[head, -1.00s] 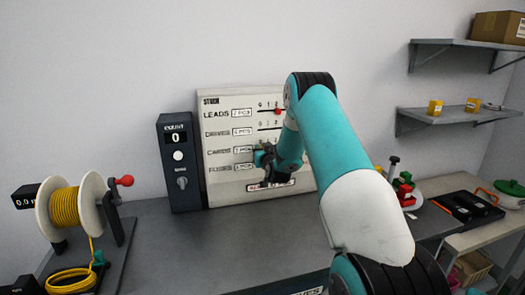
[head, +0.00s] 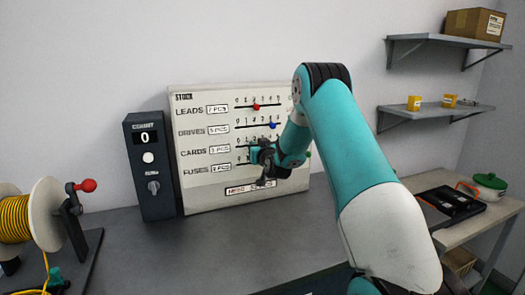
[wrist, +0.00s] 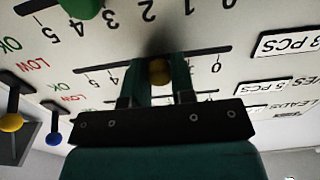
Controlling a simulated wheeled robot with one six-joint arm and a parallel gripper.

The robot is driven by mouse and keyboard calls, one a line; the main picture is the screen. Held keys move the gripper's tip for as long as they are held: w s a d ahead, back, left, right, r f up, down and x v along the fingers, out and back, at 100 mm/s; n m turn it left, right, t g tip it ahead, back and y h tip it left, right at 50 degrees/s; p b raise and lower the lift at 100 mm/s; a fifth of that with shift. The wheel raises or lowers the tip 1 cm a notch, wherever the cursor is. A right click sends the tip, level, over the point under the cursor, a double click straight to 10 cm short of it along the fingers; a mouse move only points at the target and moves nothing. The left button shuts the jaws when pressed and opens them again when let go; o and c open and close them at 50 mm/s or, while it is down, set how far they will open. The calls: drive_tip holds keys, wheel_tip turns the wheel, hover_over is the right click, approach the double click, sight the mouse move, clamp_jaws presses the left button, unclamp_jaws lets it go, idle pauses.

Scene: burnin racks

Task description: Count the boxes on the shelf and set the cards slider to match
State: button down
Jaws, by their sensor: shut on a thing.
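The slider board (head: 205,198) stands upright against the wall on the bench, with rows labelled LEADS, DRIVES, CARDS and FUSES. My gripper (head: 262,153) is at the CARDS row. In the wrist view, it is shut on the yellow slider knob (wrist: 160,72), between the 1 and 4 marks; the fingers hide the marks there. A red knob (head: 256,106) is on LEADS and a blue knob (head: 273,125) on DRIVES. A green knob (wrist: 80,8) is on the adjacent row. One cardboard box (head: 475,22) sits on the upper shelf (head: 440,40).
A counter unit reading 0 (head: 150,165) stands left of the board, and a cable reel (head: 50,215) further left. The bench front is clear.

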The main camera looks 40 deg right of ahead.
drive_tip(key=c, duration=1)
unclamp_jaws()
drive_tip(key=shift+o, duration=0.2)
drive_tip(key=b+v, duration=1)
drive_tip(key=v, duration=0.7)
drive_tip(key=shift+s, duration=0.25)
drive_tip(key=shift+a, duration=0.1)
